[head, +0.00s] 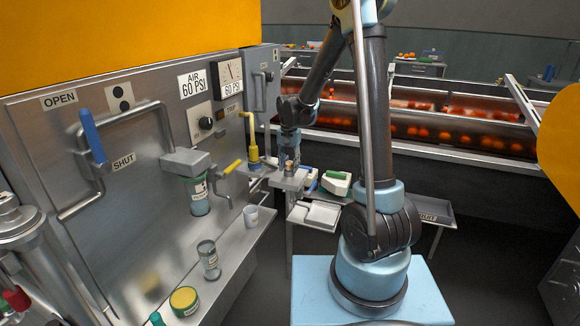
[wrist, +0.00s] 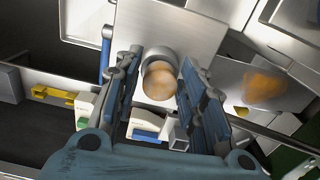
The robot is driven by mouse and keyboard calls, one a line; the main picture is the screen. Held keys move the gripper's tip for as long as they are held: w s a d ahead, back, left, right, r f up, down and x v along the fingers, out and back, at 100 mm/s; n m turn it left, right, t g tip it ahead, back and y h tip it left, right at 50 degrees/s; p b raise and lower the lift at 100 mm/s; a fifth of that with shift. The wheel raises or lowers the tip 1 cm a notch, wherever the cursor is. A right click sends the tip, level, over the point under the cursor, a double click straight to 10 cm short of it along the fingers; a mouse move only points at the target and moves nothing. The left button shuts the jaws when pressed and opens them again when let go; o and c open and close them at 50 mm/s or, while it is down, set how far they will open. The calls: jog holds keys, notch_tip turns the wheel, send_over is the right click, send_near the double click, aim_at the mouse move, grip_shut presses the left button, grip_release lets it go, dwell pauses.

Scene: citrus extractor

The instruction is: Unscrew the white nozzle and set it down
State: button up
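My gripper (head: 290,148) points down over a small metal stand (head: 289,181) beside the steel panel. In the wrist view my gripper (wrist: 160,66) has its two blue fingers spread, one on each side of a round copper-tan piece (wrist: 159,82). A gap shows between each finger and this piece, and nothing is gripped. A pale grey round collar (wrist: 161,54) sits against the piece. In the head view the tan piece (head: 290,166) shows small below the fingers. I cannot tell a white nozzle apart for sure.
A white cup (head: 251,216), a clear jar (head: 209,260) and a yellow-lidded tin (head: 184,301) stand on the steel ledge.

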jog(key=shift+m, duration=0.4)
jog(key=shift+m, duration=0.8)
jog(key=shift+m, duration=0.8)
jog(key=shift+m, duration=0.7)
jog(key=shift+m, duration=1)
